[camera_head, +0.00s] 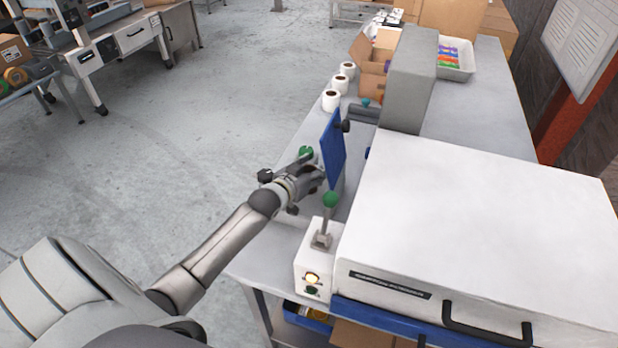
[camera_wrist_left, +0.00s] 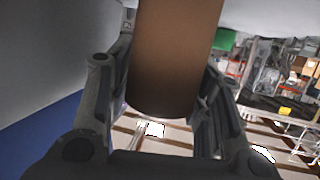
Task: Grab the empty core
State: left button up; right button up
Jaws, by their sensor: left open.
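The empty core (camera_wrist_left: 176,60) shows in the left wrist view as a plain brown cardboard cylinder. It lies between the two dark fingers of my left gripper (camera_head: 308,176), which are spread on either side of it. Whether either finger touches it I cannot tell. In the head view my left gripper is beside the upright blue plate (camera_head: 333,150), over the table's left edge. I cannot make out the core there; the gripper and plate may hide it. My right gripper is not in view.
A white machine (camera_head: 480,230) with a black handle fills the table's near right. A lever with a green knob (camera_head: 330,200) stands close to my gripper. White rolls (camera_head: 331,100) stand farther back along the left edge, near a grey housing (camera_head: 410,80).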

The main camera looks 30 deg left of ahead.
pick_arm(q)
jog(key=shift+x, duration=0.95)
jog(key=shift+c, duration=0.5)
jog(key=c, duration=0.5)
jog(key=shift+c, duration=0.6)
